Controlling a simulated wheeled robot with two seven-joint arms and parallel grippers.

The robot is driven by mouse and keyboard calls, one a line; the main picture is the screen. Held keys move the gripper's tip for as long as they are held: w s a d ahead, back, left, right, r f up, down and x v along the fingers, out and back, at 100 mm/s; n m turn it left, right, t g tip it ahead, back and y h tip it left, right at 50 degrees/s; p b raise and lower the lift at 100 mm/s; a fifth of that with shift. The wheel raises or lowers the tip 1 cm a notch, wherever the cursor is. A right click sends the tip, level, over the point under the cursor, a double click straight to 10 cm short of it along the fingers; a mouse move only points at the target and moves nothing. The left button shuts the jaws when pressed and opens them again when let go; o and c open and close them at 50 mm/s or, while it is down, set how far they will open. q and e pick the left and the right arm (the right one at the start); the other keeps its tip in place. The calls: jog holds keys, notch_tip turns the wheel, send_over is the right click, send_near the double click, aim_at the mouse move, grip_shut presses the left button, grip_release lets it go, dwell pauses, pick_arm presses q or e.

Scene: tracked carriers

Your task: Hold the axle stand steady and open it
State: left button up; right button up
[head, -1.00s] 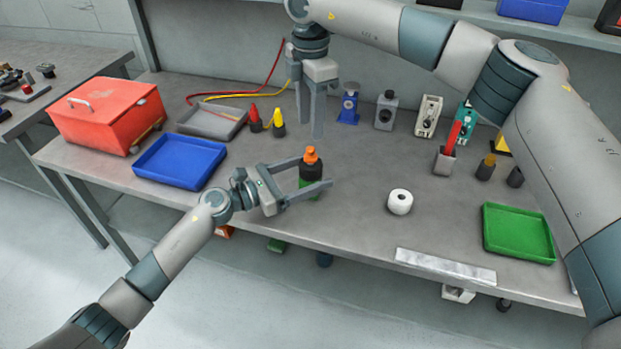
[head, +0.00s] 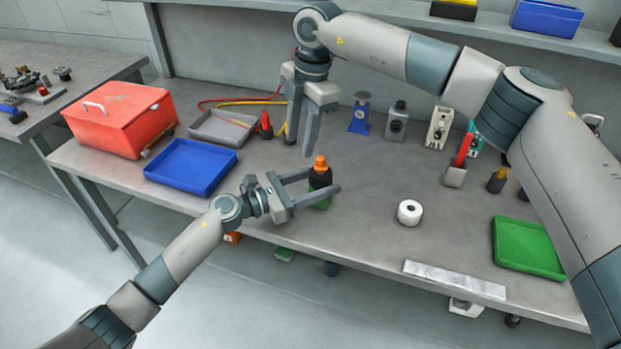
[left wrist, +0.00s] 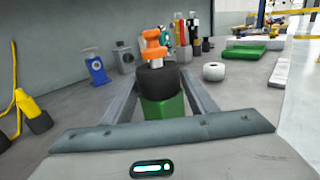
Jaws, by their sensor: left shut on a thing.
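A bottle-shaped thing (head: 321,180) with a green lower part, black upper part and orange top stands upright near the table's front edge. It also shows in the left wrist view (left wrist: 157,79). My left gripper (head: 315,188) is shut on it, one finger on each side. My right gripper (head: 299,148) points down just left of and behind its orange top, apart from it, fingers parted and empty. A small blue stand (head: 359,115) is at the table's back. I cannot tell which of these is the axle stand.
A red box (head: 118,120), a blue tray (head: 190,168) and a grey tray (head: 222,128) are on the left. A white roll (head: 410,212), a metal strip (head: 455,279) and a green tray (head: 527,248) are on the right. Table between roll and blue stand is clear.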

jog(key=s+a+f+n+y, duration=0.1)
jog(key=s+a+n+y, duration=0.3)
jog(key=a, duration=0.6)
jog(key=s+a+n+y, duration=0.2)
jog(key=a+n+y, duration=0.35)
jog(key=a, duration=0.35)
jog(key=s+a+r+n+t+y, duration=0.35)
jog(key=a+r+n+y, duration=0.45)
jog(key=r, duration=0.3)
jog(key=w+d+m+t+h, duration=0.3)
jog(key=d+m+t+h, duration=0.2)
jog(key=d+t, duration=0.3)
jog(key=w+d+m+t+h, duration=0.4)
jog(key=d+m+t+h, duration=0.1)
jog(key=t, duration=0.5)
jog(key=s+d+f+g+h, duration=0.2)
jog(key=d+f+g+h, duration=0.1)
jog(key=d+f+h, duration=0.4)
jog(key=s+d+f+g+h, duration=0.2)
jog(key=d+f+g+h, duration=0.1)
jog(key=d+f+h, duration=0.4)
jog(key=shift+s+d+f+m, duration=0.3)
jog(key=shift+d+f+m, duration=0.15)
jog(key=shift+d+f, duration=0.5)
